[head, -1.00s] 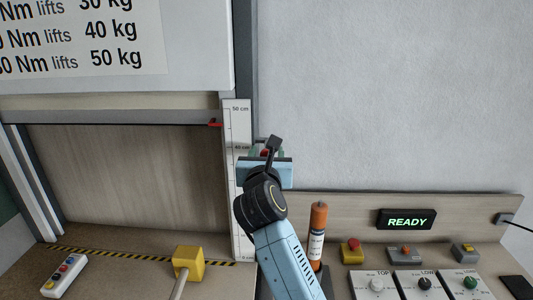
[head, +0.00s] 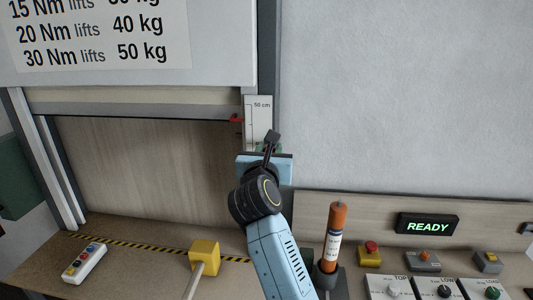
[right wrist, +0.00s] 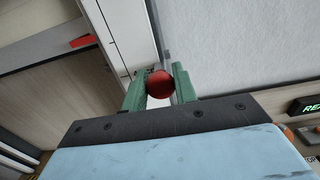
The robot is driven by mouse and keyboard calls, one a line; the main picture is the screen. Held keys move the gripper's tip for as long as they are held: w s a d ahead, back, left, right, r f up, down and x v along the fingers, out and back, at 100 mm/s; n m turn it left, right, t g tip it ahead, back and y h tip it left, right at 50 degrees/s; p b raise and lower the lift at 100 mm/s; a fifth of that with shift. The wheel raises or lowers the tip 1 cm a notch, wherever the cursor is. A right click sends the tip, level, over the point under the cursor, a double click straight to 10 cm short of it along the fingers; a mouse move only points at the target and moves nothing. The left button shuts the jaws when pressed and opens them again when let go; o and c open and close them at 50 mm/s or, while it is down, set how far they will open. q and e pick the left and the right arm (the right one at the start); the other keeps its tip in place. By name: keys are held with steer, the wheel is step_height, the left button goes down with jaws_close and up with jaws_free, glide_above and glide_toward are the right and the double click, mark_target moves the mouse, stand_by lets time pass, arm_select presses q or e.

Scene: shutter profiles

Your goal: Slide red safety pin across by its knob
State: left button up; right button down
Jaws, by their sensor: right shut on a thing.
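The safety pin's red round knob (right wrist: 160,84) sits between the green fingers of my right gripper (right wrist: 161,88) in the right wrist view. The fingers are shut on it, one on each side. The pin's shaft is hidden behind the knob and fingers. In the head view my right gripper (head: 268,150) is at the lower part of the white centimetre scale, by the shutter's right guide, and my wrist hides most of it. My left gripper is not in view.
The shutter opening with its wooden panel (head: 145,165) is on the left. A red pointer (head: 236,119) stands by the scale. An orange cylinder (head: 333,235), a yellow block (head: 204,254) and a READY display (head: 427,224) are on or above the bench. The grey wall at right is clear.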

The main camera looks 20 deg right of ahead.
steer(key=shift+a, duration=0.1)
steer(key=c, duration=1.2)
jaws_free()
steer(key=shift+w+a, duration=0.1)
steer(key=shift+a, duration=0.1)
steer(key=shift+o, duration=0.2)
steer(key=shift+d, duration=0.1)
steer(key=p+v, duration=0.1)
steer(key=v, duration=1.1)
